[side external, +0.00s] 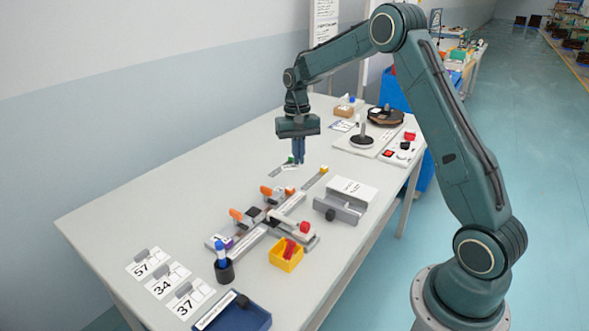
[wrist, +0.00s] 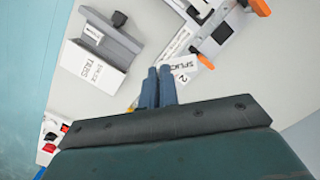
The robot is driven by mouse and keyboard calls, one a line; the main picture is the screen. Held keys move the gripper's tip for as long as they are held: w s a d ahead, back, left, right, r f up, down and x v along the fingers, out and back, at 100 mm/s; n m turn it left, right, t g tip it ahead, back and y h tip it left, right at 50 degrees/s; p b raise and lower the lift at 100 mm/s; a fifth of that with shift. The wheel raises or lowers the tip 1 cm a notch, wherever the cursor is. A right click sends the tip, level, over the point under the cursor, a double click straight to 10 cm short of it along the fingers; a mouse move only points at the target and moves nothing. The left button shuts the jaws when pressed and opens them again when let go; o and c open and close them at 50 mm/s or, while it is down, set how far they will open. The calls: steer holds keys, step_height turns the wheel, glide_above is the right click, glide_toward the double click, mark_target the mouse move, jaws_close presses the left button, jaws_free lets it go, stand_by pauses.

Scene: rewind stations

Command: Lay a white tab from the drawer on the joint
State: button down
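A white box (side external: 351,189) has a grey drawer (side external: 338,207) with a black knob, pulled open at its front. In the wrist view the box (wrist: 91,68) reads "SPLICE TABS", and a small white piece (wrist: 93,33) shows in its open drawer (wrist: 108,36). The splicing fixture (side external: 262,224) has orange-handled clamps and a red knob; the joint itself is too small to make out. My gripper (side external: 298,161) points down over the table beyond the fixture, away from the drawer. In the wrist view its fingers (wrist: 158,72) are together, with nothing seen between them.
A yellow bin (side external: 286,257) with a red item stands before the fixture. A blue tray (side external: 235,318), a marker in a black cup (side external: 224,271) and numbered cards (side external: 168,281) lie at the near end. A reel stand (side external: 362,138) is at the far end.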

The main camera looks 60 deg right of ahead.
steer(key=w+a+f+n, duration=0.4)
steer(key=w+a+n, duration=0.1)
steer(key=a+n, duration=0.3)
steer(key=shift+w+a+f+g+h, duration=0.25)
steer(key=shift+f+g+h, duration=0.1)
steer(key=shift+g+h, duration=0.05)
steer(key=shift+f, duration=0.2)
steer(key=shift+f, duration=2.7)
steer(key=shift+f, duration=1.15)
steer(key=c, duration=1.6)
jaws_free()
steer(key=shift+r, duration=0.15)
steer(key=r, duration=0.4)
steer(key=w+r, duration=0.1)
steer(key=r, duration=0.4)
steer(key=w+r, duration=0.1)
steer(key=r, duration=0.3)
steer(key=shift+r, duration=0.2)
